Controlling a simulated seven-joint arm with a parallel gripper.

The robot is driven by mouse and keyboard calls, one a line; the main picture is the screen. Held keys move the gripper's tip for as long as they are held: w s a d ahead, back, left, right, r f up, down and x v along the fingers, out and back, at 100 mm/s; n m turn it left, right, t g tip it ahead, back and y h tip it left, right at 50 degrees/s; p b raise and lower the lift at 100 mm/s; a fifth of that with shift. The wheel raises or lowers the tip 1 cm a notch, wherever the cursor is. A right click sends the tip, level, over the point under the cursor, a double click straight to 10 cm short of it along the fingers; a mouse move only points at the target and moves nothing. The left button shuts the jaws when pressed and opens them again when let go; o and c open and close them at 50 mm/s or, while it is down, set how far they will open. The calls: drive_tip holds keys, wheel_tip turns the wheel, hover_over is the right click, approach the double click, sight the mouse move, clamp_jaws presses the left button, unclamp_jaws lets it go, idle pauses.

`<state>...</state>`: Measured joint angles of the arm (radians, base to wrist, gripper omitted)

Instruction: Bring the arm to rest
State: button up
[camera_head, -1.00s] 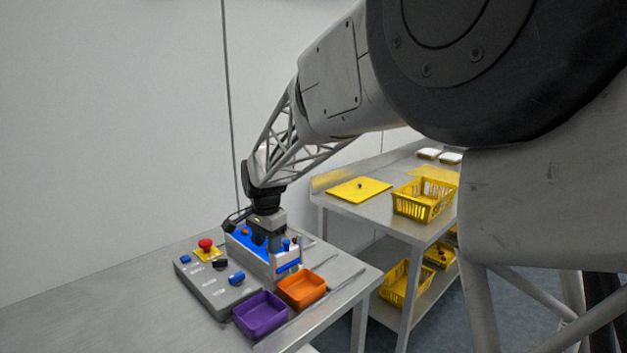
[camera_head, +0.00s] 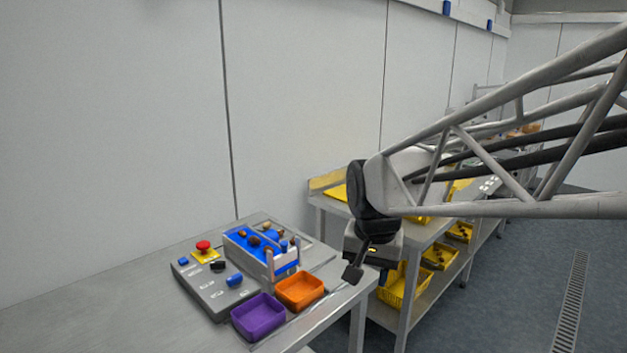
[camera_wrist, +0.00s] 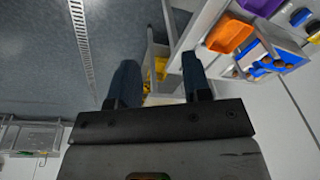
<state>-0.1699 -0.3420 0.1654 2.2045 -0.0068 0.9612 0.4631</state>
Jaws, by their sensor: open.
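My gripper (camera_wrist: 157,85) shows in the wrist view with its two dark fingers spread apart and nothing between them. In the head view my wrist hangs to the right of the near steel table, in front of the second table; the fingers are hidden or too small to tell there. The blue sorting tray (camera_head: 240,248) holds several brown dates and stands on the near table, well left of my wrist. The tray also shows at the upper right of the wrist view (camera_wrist: 262,66).
A control box with a red button (camera_head: 203,245), a purple bin (camera_head: 258,317) and an orange bin (camera_head: 300,291) stand by the tray. Yellow baskets (camera_head: 440,257) sit on the shelf of the second table. Open floor (camera_head: 520,290) lies to the right.

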drive_tip(key=s+d+f+n, duration=0.1)
drive_tip(key=s+d, duration=0.3)
drive_tip(key=s, duration=0.5)
drive_tip(key=s+d+f+n, duration=0.2)
drive_tip(key=s+d, duration=0.2)
drive_tip(key=s, duration=0.5)
drive_tip(key=shift+d+f+t, duration=0.25)
drive_tip(key=shift+f+t, duration=0.15)
